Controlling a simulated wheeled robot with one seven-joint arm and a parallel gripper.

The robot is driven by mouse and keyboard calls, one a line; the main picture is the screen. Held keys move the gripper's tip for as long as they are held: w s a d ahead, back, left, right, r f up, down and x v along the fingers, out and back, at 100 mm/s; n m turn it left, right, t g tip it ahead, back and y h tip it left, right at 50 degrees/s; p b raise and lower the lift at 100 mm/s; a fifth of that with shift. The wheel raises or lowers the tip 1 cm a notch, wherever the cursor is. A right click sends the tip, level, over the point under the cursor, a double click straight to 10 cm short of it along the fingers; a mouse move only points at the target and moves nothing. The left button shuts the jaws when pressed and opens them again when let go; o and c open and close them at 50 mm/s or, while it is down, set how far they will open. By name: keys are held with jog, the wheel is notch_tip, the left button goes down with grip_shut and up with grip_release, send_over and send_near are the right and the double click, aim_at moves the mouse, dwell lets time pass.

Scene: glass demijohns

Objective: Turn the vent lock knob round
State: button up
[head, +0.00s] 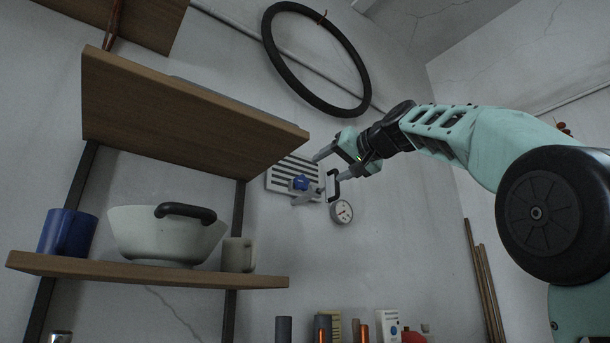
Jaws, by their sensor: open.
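The vent (283,176) is a pale slatted panel on the back wall, just right of the wooden shelves. A blue knob (301,183) sits at its lower right, with a grey lever-like part (305,198) under it. My gripper (326,168) reaches in from the right and is open. I see nothing between the fingers. I cannot tell whether a finger touches the knob or how deep the gap is.
A black handle (333,186) and a round gauge (341,212) are close to the gripper. The upper shelf (180,110) juts out to the left.

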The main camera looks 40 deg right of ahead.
aim_at(303, 182)
jog(key=w+p, duration=0.2)
jog(key=w, duration=0.2)
jog(key=w+p, duration=0.2)
jog(key=w, duration=0.3)
jog(key=shift+w+a+r+p, duration=0.2)
jog(key=shift+w+p, duration=0.1)
jog(key=shift+w+f, duration=0.2)
jog(key=shift+w, duration=0.45)
jog(key=c, duration=1)
